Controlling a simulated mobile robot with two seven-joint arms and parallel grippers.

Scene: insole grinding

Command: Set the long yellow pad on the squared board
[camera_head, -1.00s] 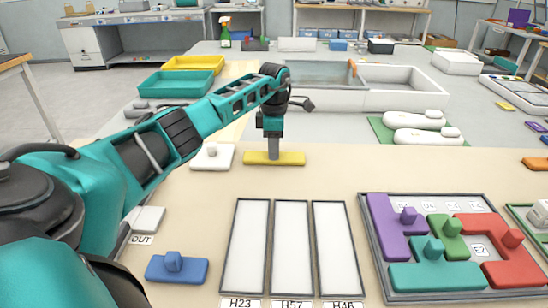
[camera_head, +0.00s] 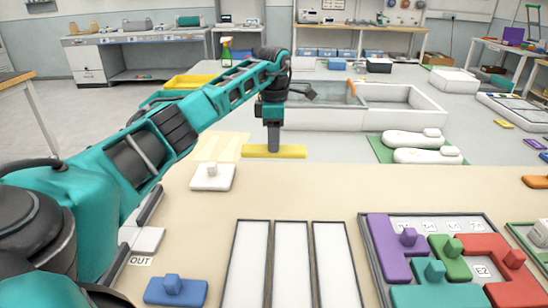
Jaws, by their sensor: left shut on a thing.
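The long yellow pad (camera_head: 274,152) is held level in my left gripper (camera_head: 274,139), which is shut on its upright stem. The pad shows above the table's far edge in the picture, apart from the white pad. The squared board (camera_head: 372,262) lies at the right front, with a dark rim and labelled squares. It holds a purple piece (camera_head: 388,246), a green piece (camera_head: 449,262), a red piece (camera_head: 500,260) and a teal piece (camera_head: 432,290). Bare squares show along its far side. My right gripper is not in view.
A white pad (camera_head: 208,181) with a knob and a blue pad (camera_head: 177,292) lie on the left. Three white panels (camera_head: 291,262) lie left of the board. The table's middle is clear.

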